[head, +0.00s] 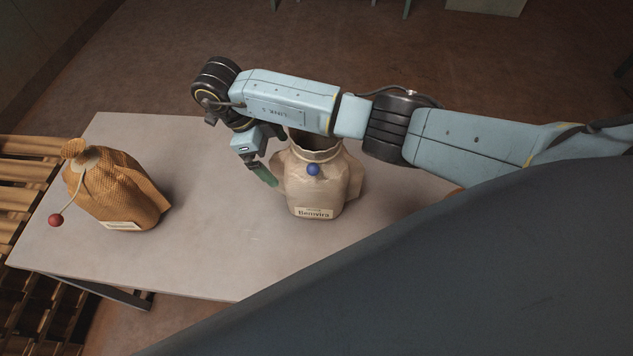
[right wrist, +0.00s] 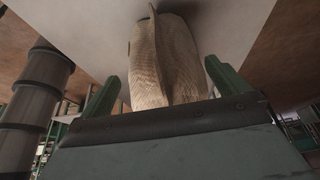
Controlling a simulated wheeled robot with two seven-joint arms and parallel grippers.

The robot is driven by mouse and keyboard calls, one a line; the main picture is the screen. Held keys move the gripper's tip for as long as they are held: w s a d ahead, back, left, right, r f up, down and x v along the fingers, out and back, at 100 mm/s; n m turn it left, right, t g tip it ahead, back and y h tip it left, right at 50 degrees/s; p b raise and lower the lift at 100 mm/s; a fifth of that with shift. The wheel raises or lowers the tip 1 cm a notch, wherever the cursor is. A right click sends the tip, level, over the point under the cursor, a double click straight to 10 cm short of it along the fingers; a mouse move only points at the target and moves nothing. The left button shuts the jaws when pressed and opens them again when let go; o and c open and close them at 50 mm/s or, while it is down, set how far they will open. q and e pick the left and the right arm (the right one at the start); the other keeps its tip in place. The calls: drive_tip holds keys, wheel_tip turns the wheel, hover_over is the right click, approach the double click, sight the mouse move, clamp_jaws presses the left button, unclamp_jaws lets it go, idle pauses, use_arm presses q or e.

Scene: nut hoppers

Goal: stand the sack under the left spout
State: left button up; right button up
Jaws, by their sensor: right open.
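A pale beige sack (head: 322,187) with an open top, a blue bead and a label stands upright on the table. My right gripper (head: 272,178) is at its left side, jaws open; one green finger shows beside the sack and the other is hidden. In the right wrist view a tan sack (right wrist: 163,60) with a raised seam shows between the two spread green fingers. An orange-brown woven sack (head: 118,187) with a tied neck, red bead and label stands at the table's left. No spout is in view, nor is my left gripper.
The light table (head: 215,255) is bare between the two sacks and at its front. Wooden slats (head: 28,172) stand beside its left edge. My right arm reaches across above the beige sack. A large dark surface (head: 450,275) covers the lower right.

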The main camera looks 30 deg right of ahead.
sight(281, 163)
drive_tip(key=x, duration=0.3)
drive_tip(key=shift+f, duration=0.35)
